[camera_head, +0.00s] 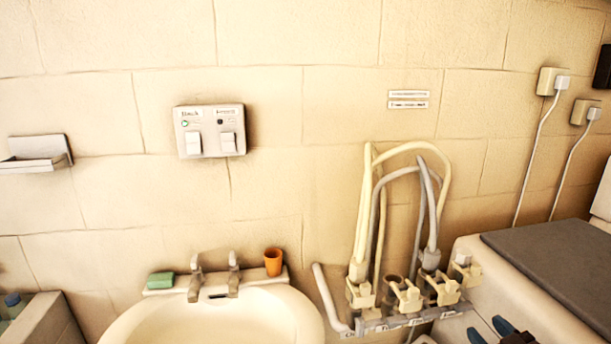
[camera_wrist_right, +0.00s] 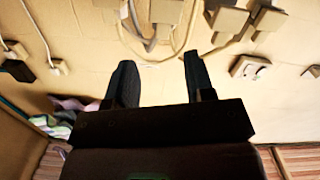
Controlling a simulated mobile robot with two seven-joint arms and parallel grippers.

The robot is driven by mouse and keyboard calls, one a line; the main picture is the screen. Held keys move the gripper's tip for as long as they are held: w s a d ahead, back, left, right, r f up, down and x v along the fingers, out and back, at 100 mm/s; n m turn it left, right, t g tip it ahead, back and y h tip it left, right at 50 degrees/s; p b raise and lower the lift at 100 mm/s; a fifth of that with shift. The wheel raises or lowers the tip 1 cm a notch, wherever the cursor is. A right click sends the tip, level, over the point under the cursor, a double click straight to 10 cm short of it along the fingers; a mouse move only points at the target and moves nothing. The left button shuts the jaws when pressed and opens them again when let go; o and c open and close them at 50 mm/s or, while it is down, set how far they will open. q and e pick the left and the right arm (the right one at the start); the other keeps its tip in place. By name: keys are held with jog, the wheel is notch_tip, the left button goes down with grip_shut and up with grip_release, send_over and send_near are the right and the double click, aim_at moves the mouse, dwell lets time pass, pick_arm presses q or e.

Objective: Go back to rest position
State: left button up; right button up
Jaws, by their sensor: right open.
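My right gripper (camera_head: 490,330) shows at the bottom edge of the head view, low at the right, by the front of the white appliance and below the pipe valves. In the right wrist view my right gripper (camera_wrist_right: 160,82) has its two dark fingers spread wide. Nothing is between them; the bare wall shows through the gap. My left gripper is in neither view.
A white washbasin (camera_head: 215,322) holds a green soap (camera_head: 160,280) and an orange cup (camera_head: 273,262). Valves with hoses (camera_head: 405,297) stand to its right. A white appliance with a grey top (camera_head: 565,265) is at the far right. A switch panel (camera_head: 209,131) is on the wall.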

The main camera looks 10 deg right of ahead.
jog(key=s+a+f+m+g, duration=0.1)
jog(key=s+a+f, duration=0.3)
jog(key=s+f, duration=0.1)
jog(key=s+a+f+m+g, duration=0.1)
jog(key=s+a+f, duration=0.3)
jog(key=f, duration=0.4)
jog(key=s+a+f+g, duration=0.3)
jog(key=s+f, duration=0.3)
jog(key=f, duration=0.1)
jog(key=shift+a+f+m+h, duration=0.25)
jog(key=shift+a+m+h, duration=0.15)
